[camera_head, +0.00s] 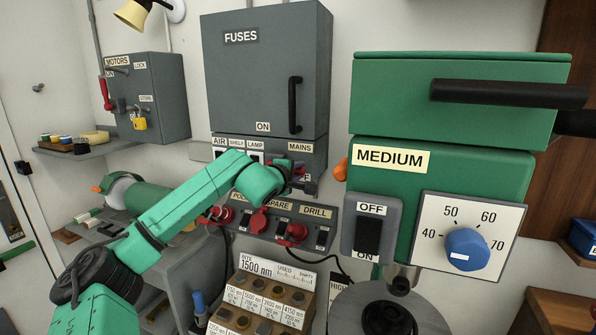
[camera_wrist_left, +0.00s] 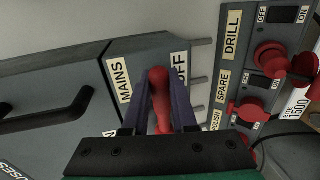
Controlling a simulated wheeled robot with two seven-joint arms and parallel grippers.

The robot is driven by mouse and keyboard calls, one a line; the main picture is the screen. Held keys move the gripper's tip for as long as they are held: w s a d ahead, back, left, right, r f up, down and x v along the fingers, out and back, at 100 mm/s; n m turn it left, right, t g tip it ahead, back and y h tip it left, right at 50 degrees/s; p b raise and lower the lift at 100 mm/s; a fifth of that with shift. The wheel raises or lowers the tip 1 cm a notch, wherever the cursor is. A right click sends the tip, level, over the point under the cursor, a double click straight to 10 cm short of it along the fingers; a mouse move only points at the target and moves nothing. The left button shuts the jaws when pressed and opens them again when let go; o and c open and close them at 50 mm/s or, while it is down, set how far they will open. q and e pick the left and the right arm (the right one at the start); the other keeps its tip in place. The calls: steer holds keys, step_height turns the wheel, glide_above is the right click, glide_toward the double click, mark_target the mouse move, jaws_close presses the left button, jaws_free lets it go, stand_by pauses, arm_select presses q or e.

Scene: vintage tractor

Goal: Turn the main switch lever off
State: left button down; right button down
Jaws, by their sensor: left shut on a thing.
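The main switch lever is a red handle (camera_wrist_left: 160,105) on the grey box below the fuse cabinet. In the left wrist view it stands between the MAINS label (camera_wrist_left: 121,80) and the OFF label (camera_wrist_left: 180,75). My left gripper (camera_wrist_left: 161,78) is shut on it, with one dark finger on each side. In the head view the green left arm reaches to the MAINS end of the box, and the gripper (camera_head: 298,171) covers most of the lever there. The lever's exact angle is hard to tell. My right gripper is not in view.
A panel with red plugs (camera_head: 292,233) sits just below. The grey fuse cabinet (camera_head: 262,75) with a black handle is above. The green drill head (camera_head: 440,170) stands close on the right. A motors box (camera_head: 155,85) with another red lever (camera_head: 105,94) hangs at left.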

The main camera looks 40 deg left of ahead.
arm_select(q)
steer(key=shift+f, duration=0.15)
steer(key=c, duration=0.7)
jaws_free()
steer(key=shift+s+b, duration=0.25)
steer(key=shift+b, duration=0.15)
steer(key=b+v, duration=1)
steer(key=v, duration=0.4)
steer(key=shift+d+r, duration=0.2)
